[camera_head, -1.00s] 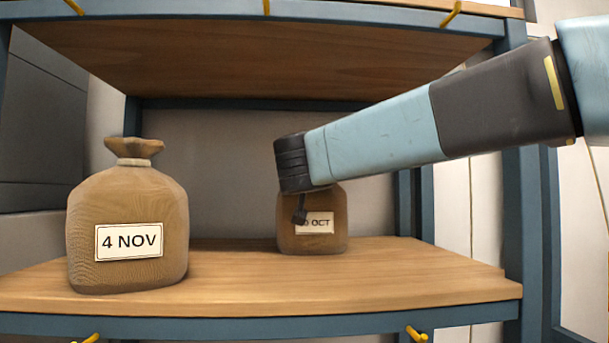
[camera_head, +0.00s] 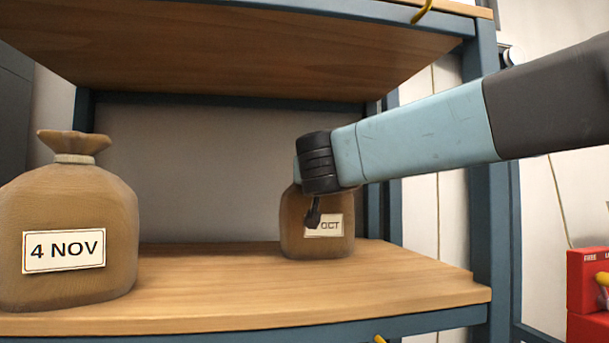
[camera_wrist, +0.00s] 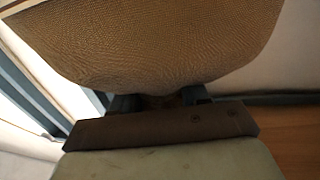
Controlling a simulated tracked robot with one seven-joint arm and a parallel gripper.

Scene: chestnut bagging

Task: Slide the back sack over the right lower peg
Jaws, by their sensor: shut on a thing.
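The back sack (camera_head: 290,225) is brown, with a white label partly covered so that only "OCT" reads. It is upright towards the back of the wooden shelf; I cannot tell whether its base touches the board. My gripper (camera_wrist: 160,99) is shut on its neck, which is mostly hidden behind my dark wrist in the head view. The sack's body (camera_wrist: 160,45) fills the top of the wrist view, with dark fingers at its narrow end. The right lower peg (camera_head: 380,339), yellow, just shows at the bottom edge of the head view.
A larger sack labelled "4 NOV" (camera_head: 65,215) stands at the shelf's left front. The shelf board (camera_head: 230,300) is bare between the sacks and at right. A blue post (camera_head: 485,200) bounds the right, an upper shelf (camera_head: 230,50) overhangs, and a red box (camera_head: 590,290) is far right.

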